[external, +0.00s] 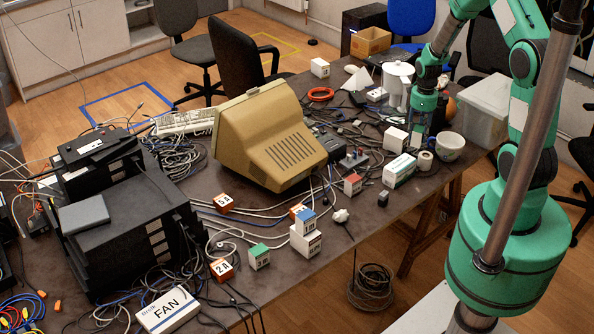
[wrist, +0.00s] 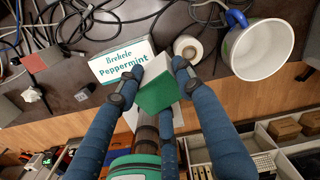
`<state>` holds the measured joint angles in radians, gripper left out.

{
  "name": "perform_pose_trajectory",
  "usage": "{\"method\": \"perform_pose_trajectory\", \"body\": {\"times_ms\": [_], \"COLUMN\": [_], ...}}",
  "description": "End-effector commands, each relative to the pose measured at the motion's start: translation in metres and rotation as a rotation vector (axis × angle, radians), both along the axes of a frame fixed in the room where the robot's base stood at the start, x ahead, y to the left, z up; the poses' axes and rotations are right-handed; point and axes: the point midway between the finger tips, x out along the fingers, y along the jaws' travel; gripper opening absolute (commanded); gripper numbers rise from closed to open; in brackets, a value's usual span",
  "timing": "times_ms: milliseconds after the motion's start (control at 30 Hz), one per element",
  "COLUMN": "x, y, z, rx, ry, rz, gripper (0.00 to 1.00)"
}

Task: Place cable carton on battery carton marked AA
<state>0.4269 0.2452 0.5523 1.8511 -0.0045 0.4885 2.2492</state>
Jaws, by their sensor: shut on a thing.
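My gripper (wrist: 157,80) is shut on a small carton (wrist: 160,92) with a green face and white sides, which I take for the cable carton. In the external view my gripper (external: 415,138) is above the table's right part, behind the Peppermint box; the white box (external: 397,140) beside its fingers seems to be this carton. Nearer the front edge stand small cartons: a blue-marked one (external: 306,221) at a white one (external: 304,242), a green-topped one (external: 259,256) and a red-topped one (external: 353,184). Their print is too small to tell which is marked AA.
The Peppermint box (wrist: 123,61), a tape roll (wrist: 188,47) and a white mug (wrist: 262,49) are close to my gripper. A beige monitor (external: 268,138) stands mid-table. Cables cover much of the table.

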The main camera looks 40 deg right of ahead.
Motion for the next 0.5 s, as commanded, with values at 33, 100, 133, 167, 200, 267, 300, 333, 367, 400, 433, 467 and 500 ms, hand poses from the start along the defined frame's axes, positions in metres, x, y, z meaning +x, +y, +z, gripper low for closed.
{"method": "perform_pose_trajectory", "body": {"times_ms": [33,100,133,167,200,267,300,333,367,400,433,467,500], "x": [0.0,0.0,0.0,0.0,0.001,0.001,0.002,0.003,0.005,0.008,0.01,0.013,0.018], "y": [0.0,0.0,0.0,0.0,0.0,0.0,-0.001,-0.001,-0.002,-0.003,-0.004,-0.006,-0.007], "z": [0.0,0.0,0.0,0.0,0.0,0.0,0.0,0.0,0.0,-0.001,-0.001,-0.001,-0.002], "rx": [0.0,0.0,0.0,0.0,0.0,0.0,0.0,0.0,0.0,0.0,0.0,-0.001,0.0], "ry": [0.0,0.0,0.0,0.0,-0.001,-0.001,-0.001,-0.001,-0.001,-0.001,-0.001,-0.003,-0.002], "rz": [0.0,0.0,0.0,-0.001,-0.001,-0.001,-0.001,-0.001,-0.001,-0.001,-0.001,-0.001,-0.001], "gripper": [0.0,0.0,0.0,0.0,0.0,0.0,0.0,0.0,0.0,0.0,0.0,0.0,0.0]}}
